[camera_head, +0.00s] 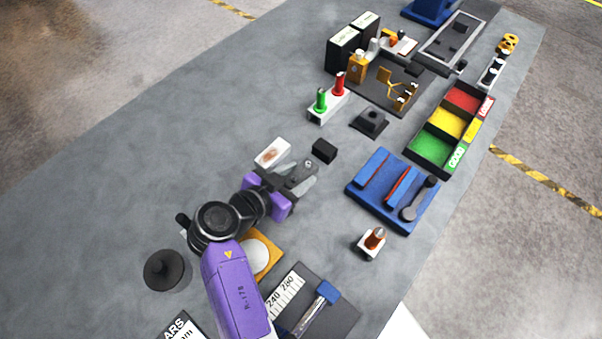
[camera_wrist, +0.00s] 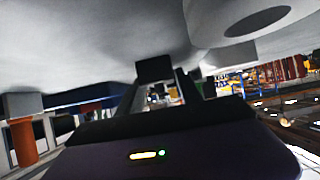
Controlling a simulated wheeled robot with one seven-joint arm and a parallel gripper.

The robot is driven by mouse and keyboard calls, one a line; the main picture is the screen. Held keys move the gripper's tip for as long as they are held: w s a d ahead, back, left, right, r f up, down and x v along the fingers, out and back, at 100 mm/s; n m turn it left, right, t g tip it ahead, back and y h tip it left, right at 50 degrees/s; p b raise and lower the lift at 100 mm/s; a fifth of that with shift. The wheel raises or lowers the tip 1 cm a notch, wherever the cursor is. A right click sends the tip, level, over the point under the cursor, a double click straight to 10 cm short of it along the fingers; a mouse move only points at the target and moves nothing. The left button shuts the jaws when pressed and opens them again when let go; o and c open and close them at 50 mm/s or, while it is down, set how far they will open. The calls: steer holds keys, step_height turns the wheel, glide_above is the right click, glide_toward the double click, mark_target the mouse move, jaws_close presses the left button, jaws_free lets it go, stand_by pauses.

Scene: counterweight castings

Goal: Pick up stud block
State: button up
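Two things could be the stud block, and I cannot tell which is meant. One is a white block with a copper-coloured post (camera_head: 372,242) at the lower right of the head view. The other is a dark square block with a short knob (camera_head: 370,121), farther back. My gripper (camera_head: 306,169) is low over the table, pointing to the upper right, apart from both. Its fingers look spread, and the wrist view shows a gap between them (camera_wrist: 160,92). A small black block (camera_head: 324,151) stands just beyond the fingertips; it seems to show in the wrist view (camera_wrist: 155,68).
A white block with a brown oval (camera_head: 272,152) lies close to my gripper's left. A blue rack (camera_head: 366,190) is to the right. Green and red posts on a white base (camera_head: 328,104) stand behind.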

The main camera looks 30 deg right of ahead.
jaws_close()
steer(key=shift+r, duration=0.1)
stand_by(1.0)
